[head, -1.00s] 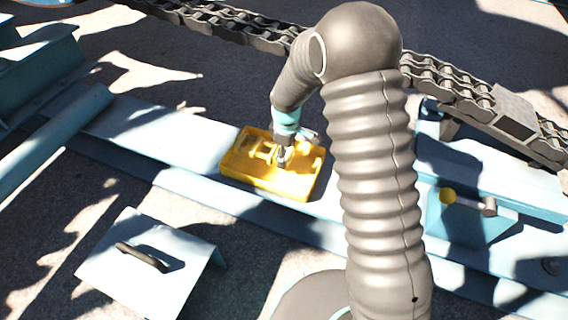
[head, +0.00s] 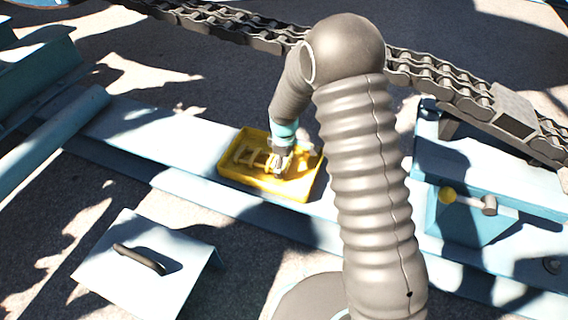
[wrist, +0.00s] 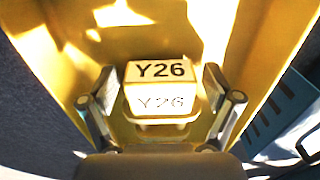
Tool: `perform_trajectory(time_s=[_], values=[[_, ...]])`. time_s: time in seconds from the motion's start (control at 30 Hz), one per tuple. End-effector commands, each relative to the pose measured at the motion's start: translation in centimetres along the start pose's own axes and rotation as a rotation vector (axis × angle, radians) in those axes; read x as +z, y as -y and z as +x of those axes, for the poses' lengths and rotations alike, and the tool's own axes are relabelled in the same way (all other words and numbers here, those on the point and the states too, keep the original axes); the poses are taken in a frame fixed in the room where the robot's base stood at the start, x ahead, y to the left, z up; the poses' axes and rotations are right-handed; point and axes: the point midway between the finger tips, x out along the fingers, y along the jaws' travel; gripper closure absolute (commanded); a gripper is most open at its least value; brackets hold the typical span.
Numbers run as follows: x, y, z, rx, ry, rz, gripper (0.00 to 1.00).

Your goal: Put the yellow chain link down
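The yellow chain link, a pale yellow block marked Y26 (wrist: 160,72), sits between the two fingers of my gripper (wrist: 158,78) in the wrist view. A narrow gap shows on each side of it, so my gripper looks open around it. In the head view my gripper (head: 279,165) points down into the shallow yellow tray (head: 226,172). The link is partly hidden there by my gripper, and its contact with the tray floor is hard to judge.
The tray lies on a pale blue beam (head: 150,140). A dark roller chain (head: 440,85) runs behind. A pale plate with a dark handle (head: 140,258) lies front left.

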Motion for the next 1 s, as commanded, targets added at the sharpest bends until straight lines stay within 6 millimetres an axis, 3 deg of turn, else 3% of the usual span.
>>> perform_trajectory(time_s=[0.27, 0.43, 0.8, 1.0], values=[[0.0, 0.0, -0.1, 0.000, 0.000, 0.000, 0.09], [-0.1, -0.1, -1.4, 0.003, -0.002, 0.000, 0.09], [-0.1, -0.1, -8.5, 0.003, -0.003, 0.000, 0.09], [0.0, -0.1, -11.2, 0.002, -0.001, 0.000, 0.09]])
